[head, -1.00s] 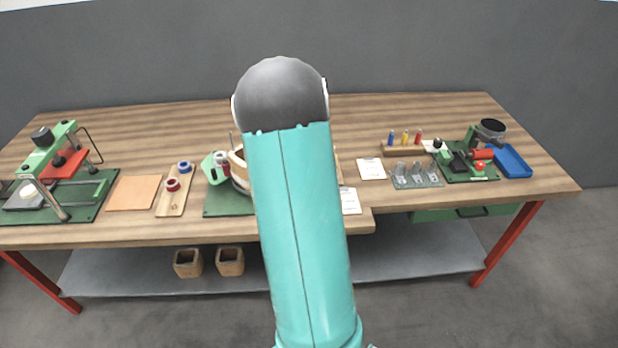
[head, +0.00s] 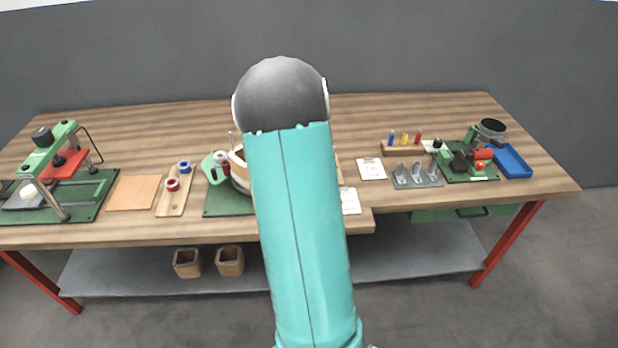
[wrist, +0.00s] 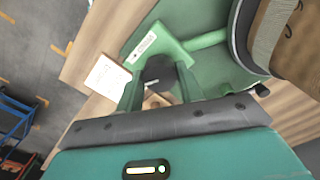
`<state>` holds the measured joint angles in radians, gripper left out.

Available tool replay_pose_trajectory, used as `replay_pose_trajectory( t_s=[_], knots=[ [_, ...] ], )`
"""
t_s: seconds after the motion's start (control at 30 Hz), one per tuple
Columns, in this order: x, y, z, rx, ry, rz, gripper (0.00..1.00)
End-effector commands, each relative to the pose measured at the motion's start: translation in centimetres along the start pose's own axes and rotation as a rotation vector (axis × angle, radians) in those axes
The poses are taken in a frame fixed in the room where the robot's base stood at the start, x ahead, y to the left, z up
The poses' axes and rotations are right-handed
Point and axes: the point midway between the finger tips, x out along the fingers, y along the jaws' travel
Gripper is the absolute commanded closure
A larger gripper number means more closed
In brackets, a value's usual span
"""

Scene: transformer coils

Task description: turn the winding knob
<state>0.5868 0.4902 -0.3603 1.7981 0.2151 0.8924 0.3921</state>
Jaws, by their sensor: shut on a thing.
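In the wrist view, my gripper (wrist: 160,88) has its two green fingers closed on either side of a dark knob (wrist: 157,68). The knob sits beside a green block with a white label, part of the green winding machine (wrist: 205,40). A wound coil (wrist: 268,32) with pale turns and a wooden former shows at the upper right. In the head view, my arm covers most of the machine; part of its green base (head: 222,202) shows left of the arm. The gripper and the knob are hidden there.
A board with red and blue spools (head: 175,185) stands left of the machine. A green press (head: 55,175) is at the far left. White sheets (head: 371,169), grey clips (head: 416,175) and a blue tray (head: 513,161) lie to the right. The back of the bench is clear.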

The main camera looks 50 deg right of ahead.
Motion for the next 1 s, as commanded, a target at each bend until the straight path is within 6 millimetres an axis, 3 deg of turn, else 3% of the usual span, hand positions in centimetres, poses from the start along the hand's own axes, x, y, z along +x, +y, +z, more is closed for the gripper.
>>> replay_pose_trajectory(
  t_s=[0.17,0.2,0.3,0.67,0.83,1.0],
  knots=[
    [0.0,0.0,-0.1,0.0,0.003,-0.001,0.86],
    [0.0,0.0,-0.1,0.0,0.003,-0.001,0.61],
    [0.0,0.0,-0.1,0.0,0.002,-0.001,0.42],
    [-0.4,0.0,-0.1,0.0,0.002,-0.001,0.42],
    [-2.6,-0.1,-0.1,0.0,0.004,-0.003,0.42],
    [-6.3,-0.1,-0.1,0.0,0.005,-0.003,0.42]
  ],
)
